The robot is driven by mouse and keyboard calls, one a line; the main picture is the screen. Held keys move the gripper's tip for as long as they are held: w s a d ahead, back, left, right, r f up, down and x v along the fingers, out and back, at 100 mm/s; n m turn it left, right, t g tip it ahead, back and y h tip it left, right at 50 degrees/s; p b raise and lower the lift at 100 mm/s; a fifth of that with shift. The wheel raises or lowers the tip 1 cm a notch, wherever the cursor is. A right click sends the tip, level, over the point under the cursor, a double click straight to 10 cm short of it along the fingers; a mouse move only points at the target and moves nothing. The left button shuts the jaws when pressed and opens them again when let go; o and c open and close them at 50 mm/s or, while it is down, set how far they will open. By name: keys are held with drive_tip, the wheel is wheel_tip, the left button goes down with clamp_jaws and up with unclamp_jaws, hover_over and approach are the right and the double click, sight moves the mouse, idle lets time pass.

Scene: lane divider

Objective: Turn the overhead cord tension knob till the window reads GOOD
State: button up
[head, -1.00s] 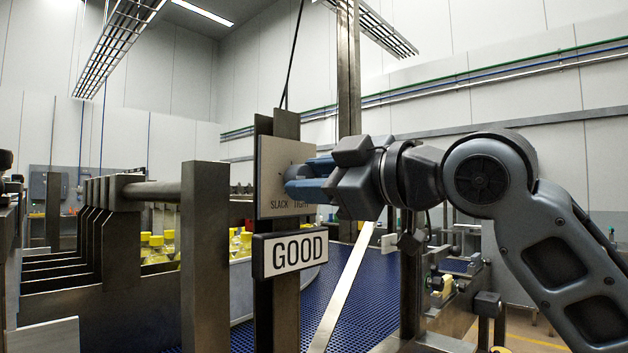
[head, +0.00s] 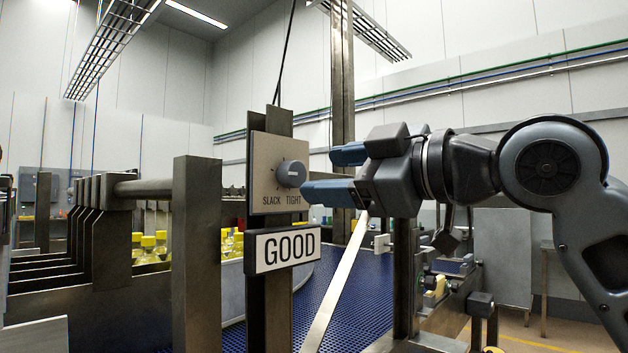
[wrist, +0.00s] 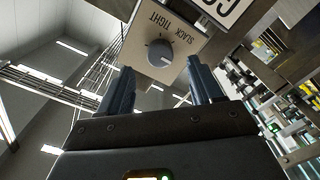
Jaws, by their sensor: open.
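The blue-grey tension knob (head: 292,174) sits on a pale plate (head: 265,190) marked SLACK and TIGHT, on a dark upright post. The window (head: 288,249) below the plate reads GOOD. My gripper (head: 325,174) is open and empty, to the right of the knob and apart from it. In the wrist view the knob (wrist: 160,53) shows beyond my two spread blue fingers (wrist: 157,78), with a light pointer mark on its face. Part of the window (wrist: 222,8) shows at the top edge there.
A thick steel post (head: 200,255) and a horizontal bar stand left of the plate. A blue conveyor belt (head: 350,290) runs behind and below. Yellow-capped bottles (head: 150,245) stand at the left. A thin cord rises above the plate's post.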

drive_tip(key=shift+v, duration=1.4)
drive_tip(key=d+f+m+t+h, duration=0.2)
drive_tip(key=d+f+m+t, duration=0.15)
drive_tip(key=f+m, duration=0.4)
drive_tip(key=d+f+m+t+h, duration=0.15)
drive_tip(key=f+m+t, duration=0.25)
drive_tip(key=f, duration=0.6)
drive_tip(key=s+d+f+m+h, duration=0.3)
drive_tip(key=s+f+m, duration=0.1)
drive_tip(key=f, duration=0.4)
drive_tip(key=s+d+f+m+h, duration=0.3)
drive_tip(key=s+f+m, duration=0.15)
drive_tip(key=f, duration=0.35)
drive_tip(key=s+d+f+g+h, duration=0.1)
drive_tip(key=s+d+f+h, duration=0.1)
drive_tip(key=s+f, duration=0.5)
drive_tip(key=s+d+f+g+h, duration=0.15)
drive_tip(key=s+f, duration=0.25)
drive_tip(key=s, duration=0.5)
drive_tip(key=s+d+f+n+g+h, duration=0.1)
drive_tip(key=s+d, duration=0.3)
drive_tip(key=s, duration=1.3)
drive_tip(key=shift+d, duration=0.25)
